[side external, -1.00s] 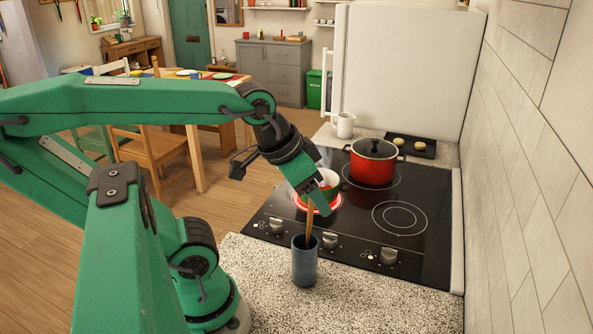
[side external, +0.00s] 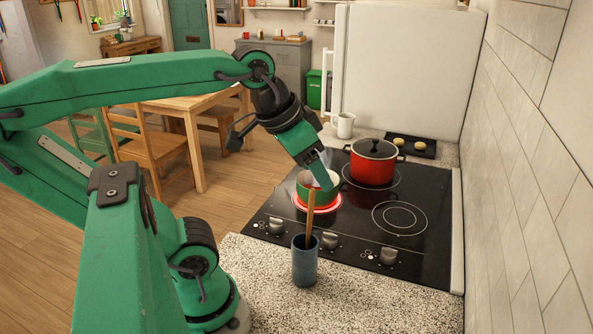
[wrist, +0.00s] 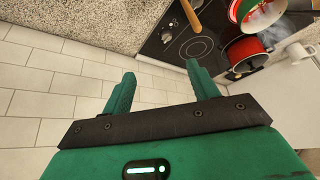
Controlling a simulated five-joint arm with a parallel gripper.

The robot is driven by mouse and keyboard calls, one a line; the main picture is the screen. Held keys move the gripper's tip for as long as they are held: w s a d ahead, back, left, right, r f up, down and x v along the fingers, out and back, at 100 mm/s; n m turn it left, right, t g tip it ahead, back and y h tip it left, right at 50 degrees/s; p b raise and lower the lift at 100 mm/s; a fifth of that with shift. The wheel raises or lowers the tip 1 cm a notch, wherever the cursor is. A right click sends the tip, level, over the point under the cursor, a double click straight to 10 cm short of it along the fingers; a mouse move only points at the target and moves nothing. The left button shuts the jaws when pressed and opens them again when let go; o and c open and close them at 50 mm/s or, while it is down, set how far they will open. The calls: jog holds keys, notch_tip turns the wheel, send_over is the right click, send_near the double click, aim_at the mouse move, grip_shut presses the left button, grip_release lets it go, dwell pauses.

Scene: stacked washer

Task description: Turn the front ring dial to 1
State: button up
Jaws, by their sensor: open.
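Three grey dials sit along the front edge of the black hob: a left one (side external: 276,225), a middle one (side external: 329,240) and a right one (side external: 389,256). I cannot tell which is the front ring dial or read any numbers. My gripper (side external: 326,178) is above and in front of the green pot, clear of the dials. The wrist view shows its two green fingers (wrist: 160,77) apart with nothing between them. That view shows part of the hob, beyond the fingers.
The green pot (side external: 318,190) steams on a red-glowing ring. A red lidded pot (side external: 373,163) stands behind it. A blue cup (side external: 305,264) with a wooden spoon (side external: 310,215) stands on the speckled counter (side external: 365,300) before the dials. A tiled wall (side external: 530,150) bounds the right.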

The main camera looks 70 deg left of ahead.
jog(key=w+a+n+g+y, duration=0.1)
jog(key=w+a+n+g, duration=0.2)
jog(key=a, duration=0.9)
jog(key=n+g+h, duration=0.1)
jog(key=n+g, duration=0.1)
jog(key=g, duration=0.1)
send_over(276, 219)
notch_tip(276, 219, down, 21)
jog(key=shift+d+f, duration=0.1)
jog(key=shift+f, duration=0.35)
jog(key=shift+f, duration=0.15)
jog(key=shift+m, duration=0.3)
jog(key=shift+f, duration=3.75)
jog(key=shift+c, duration=0.2)
jog(key=c, duration=0.9)
